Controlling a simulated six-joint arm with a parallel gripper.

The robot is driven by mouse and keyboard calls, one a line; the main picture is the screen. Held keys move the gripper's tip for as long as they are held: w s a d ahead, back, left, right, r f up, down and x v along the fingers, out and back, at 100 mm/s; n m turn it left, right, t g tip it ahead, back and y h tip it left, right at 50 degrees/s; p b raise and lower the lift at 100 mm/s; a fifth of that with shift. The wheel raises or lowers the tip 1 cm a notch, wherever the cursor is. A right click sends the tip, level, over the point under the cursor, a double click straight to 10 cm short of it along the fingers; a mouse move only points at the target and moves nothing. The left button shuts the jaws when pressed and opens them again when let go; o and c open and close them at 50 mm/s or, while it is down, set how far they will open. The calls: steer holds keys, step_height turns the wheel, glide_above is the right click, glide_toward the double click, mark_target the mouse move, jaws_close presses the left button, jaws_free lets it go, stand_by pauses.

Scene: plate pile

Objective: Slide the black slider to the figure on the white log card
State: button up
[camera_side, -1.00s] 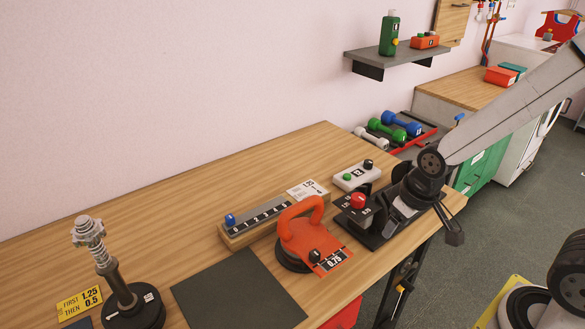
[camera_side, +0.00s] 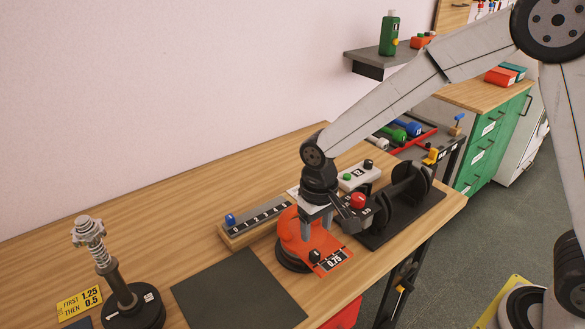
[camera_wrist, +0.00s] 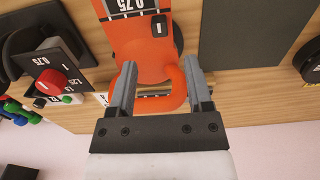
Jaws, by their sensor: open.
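A black slider piece (camera_side: 315,256) with a small white mark sits on the orange plate of the orange handled weight (camera_side: 288,238), beside its printed 0.75 strip (camera_side: 335,258). The slider also shows in the wrist view (camera_wrist: 159,25). My gripper (camera_side: 316,230) is open and points down over the orange weight. In the wrist view my two fingers (camera_wrist: 160,68) stand on either side of its orange handle, and I cannot tell whether they touch it. The white log card (camera_side: 293,190) is mostly hidden behind my gripper, and its figure cannot be read now.
A grey scale block (camera_side: 262,221) with a blue knob (camera_side: 230,219) lies just left of my gripper. A dark mat (camera_side: 238,287) lies bare in front.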

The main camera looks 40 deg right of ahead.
mark_target(315, 252)
steer(key=shift+f, duration=0.15)
steer(key=shift+f, duration=3.75)
jaws_close()
